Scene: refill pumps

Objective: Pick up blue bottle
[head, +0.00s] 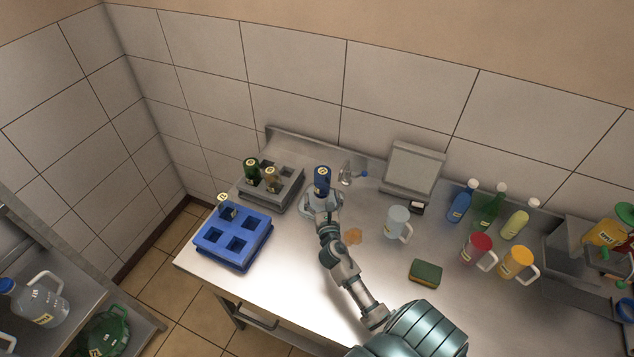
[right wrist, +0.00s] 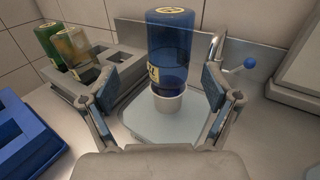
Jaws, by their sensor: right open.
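A blue bottle (head: 322,176) stands upright-axis but neck down on a white collar over a pale plate (right wrist: 150,130). It also shows in the right wrist view (right wrist: 170,60), translucent, with a yellow label on its side and one on its top. My right gripper (head: 322,194) reaches it from the front. In the right wrist view its two fingers (right wrist: 162,85) are spread, one on each side of the bottle's lower part, with visible gaps. A second blue bottle (head: 463,200) stands at the back right of the counter. My left gripper is not in view.
A grey rack (head: 282,197) with a green and a tan bottle stands left of the blue bottle, with a blue crate (head: 236,259) in front. A blue-handled tap (right wrist: 238,68) is close on the right. A clear jug (head: 398,222) and a sponge (head: 425,273) are further right.

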